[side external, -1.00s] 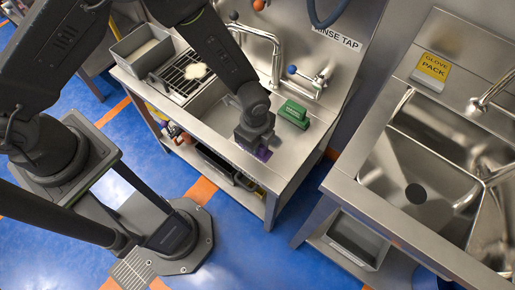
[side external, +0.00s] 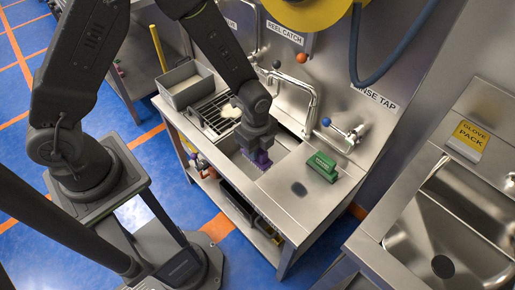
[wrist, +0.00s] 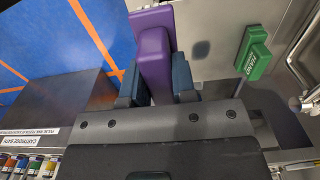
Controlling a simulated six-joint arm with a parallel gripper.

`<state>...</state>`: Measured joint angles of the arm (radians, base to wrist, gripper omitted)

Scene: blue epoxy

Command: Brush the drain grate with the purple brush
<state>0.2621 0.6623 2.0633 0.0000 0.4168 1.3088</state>
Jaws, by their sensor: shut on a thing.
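My gripper (side external: 256,147) is shut on the purple brush (side external: 261,161) and holds it above the sink basin, clear of the right-hand counter. In the wrist view the purple brush (wrist: 154,55) sits between the blue-grey fingers of my gripper (wrist: 159,78); its underside is hidden there. A dark barred grate (side external: 209,121) lies at the left of the sink, behind and left of my gripper. A pale patch (side external: 231,111) lies on it, partly beside my wrist. The brush and grate are apart.
A green block marked with text (side external: 322,166) stands on the right counter, near a dark oval spot (side external: 298,188). A grey bin (side external: 186,84) stands left of the grate. The tap (side external: 312,100) rises behind the basin. A second sink (side external: 450,225) is at right.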

